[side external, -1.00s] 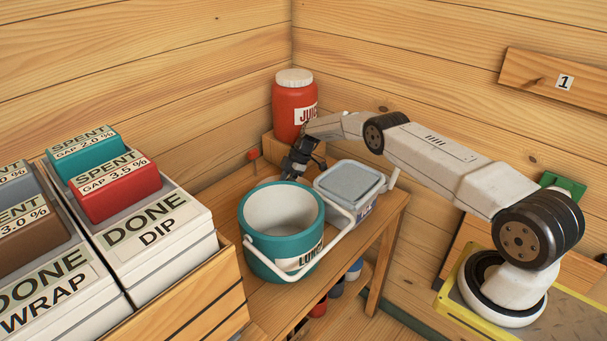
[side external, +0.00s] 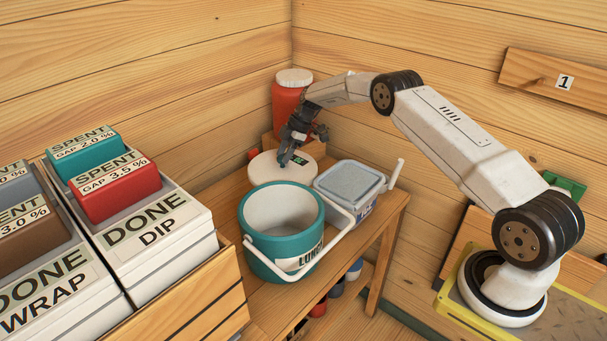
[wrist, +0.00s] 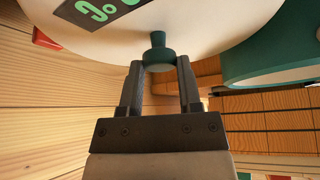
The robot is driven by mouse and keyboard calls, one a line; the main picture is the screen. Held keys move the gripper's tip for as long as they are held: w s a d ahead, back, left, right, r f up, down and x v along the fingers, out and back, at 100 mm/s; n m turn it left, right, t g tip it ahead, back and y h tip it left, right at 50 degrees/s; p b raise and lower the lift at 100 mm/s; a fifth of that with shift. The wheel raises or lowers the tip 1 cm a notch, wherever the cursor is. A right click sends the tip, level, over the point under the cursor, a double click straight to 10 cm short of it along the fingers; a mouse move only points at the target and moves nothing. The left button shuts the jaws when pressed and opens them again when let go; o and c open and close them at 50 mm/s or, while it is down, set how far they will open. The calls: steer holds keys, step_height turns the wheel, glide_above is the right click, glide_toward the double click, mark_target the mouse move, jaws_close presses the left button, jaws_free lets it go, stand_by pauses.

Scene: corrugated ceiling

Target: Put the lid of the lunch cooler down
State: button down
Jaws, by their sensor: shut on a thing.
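The lunch cooler (side external: 258,243) is a teal bucket with a "LUNCH" label and a white handle, open at the top with its white inside showing. Its lid (side external: 265,174) is a round white disc behind the cooler, level with or a little above its rim. In the wrist view the lid (wrist: 205,28) fills the top and carries a dark panel with green marks. My gripper (side external: 284,162) is shut on the lid's teal knob (wrist: 158,48), with one finger on each side of it.
A grey-lidded food box (side external: 348,182) stands right beside the cooler on the wooden bench (side external: 350,247). A red juice jar (side external: 286,102) stands on a block in the back corner. A crate of "DONE" boxes (side external: 150,235) is at the left.

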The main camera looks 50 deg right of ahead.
step_height(320, 180, up, 7)
steer(key=shift+r, duration=0.2)
stand_by(0.6)
step_height(320, 180, up, 5)
steer(key=shift+w+a+m+t+h, duration=0.85)
steer(key=shift+w+a+m+h, duration=1.3)
steer(key=shift+a+m, duration=2.25)
steer(key=shift+w+a+m+t+h, duration=0.85)
steer(key=shift+w+a+m+h, duration=1.25)
steer(key=shift+a+m, duration=2.25)
step_height(320, 180, down, 19)
steer(key=shift+w+d+r+y, duration=0.2)
steer(key=shift+w+y, duration=0.1)
steer(key=shift+y, duration=0.05)
steer(key=shift+f, duration=0.1)
steer(key=shift+f, duration=1.95)
